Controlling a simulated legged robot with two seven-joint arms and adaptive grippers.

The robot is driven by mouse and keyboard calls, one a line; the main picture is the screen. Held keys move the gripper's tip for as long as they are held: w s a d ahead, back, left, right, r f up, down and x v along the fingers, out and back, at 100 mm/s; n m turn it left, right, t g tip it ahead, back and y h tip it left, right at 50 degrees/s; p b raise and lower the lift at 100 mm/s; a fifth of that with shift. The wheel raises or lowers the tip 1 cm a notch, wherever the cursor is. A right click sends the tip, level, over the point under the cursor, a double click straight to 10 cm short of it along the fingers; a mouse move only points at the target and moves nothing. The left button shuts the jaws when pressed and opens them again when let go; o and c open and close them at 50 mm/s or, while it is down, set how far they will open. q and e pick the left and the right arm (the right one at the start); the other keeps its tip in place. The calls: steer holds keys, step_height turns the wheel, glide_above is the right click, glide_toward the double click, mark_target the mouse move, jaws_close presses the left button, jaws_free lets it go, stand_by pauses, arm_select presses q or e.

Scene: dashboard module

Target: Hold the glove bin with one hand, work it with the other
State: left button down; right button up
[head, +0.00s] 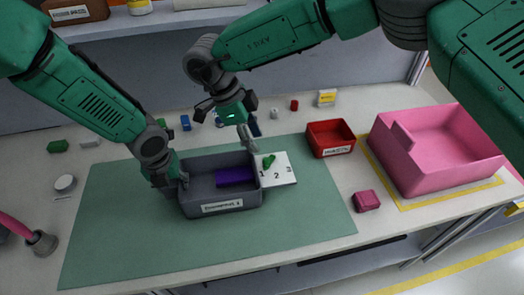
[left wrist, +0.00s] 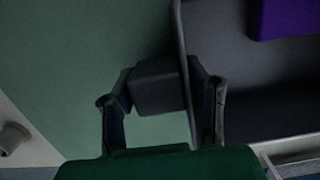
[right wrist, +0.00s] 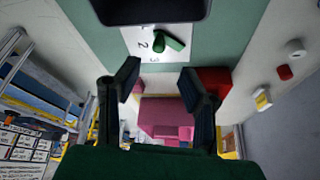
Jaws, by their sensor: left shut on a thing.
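The grey bin (head: 222,203) with a white front label sits on the green mat (head: 120,235); I take it for the glove bin. A purple block (head: 235,176) lies inside it; the block also shows in the left wrist view (left wrist: 285,18). My left gripper (head: 180,182) is shut on the bin's left wall, and the left wrist view shows its pads (left wrist: 182,85) at the wall. My right gripper (head: 243,127) is above and behind the bin's back right corner. In the right wrist view its fingers (right wrist: 160,82) are apart with nothing between them.
A white card (head: 280,172) with numbers and a green piece (head: 268,160) lies right of the bin. A red bin (head: 330,140), a large pink bin (head: 430,155) and a pink block (head: 366,200) stand further right. Several small blocks lie behind. The mat's front is clear.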

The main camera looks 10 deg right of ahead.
arm_select(q)
steer(key=shift+f, duration=0.1)
arm_select(e)
steer(key=shift+v, duration=2.1)
arm_select(q)
steer(key=c, duration=0.8)
jaws_free()
steer(key=shift+a, duration=0.1)
arm_select(e)
steer(key=shift+a, duration=0.1)
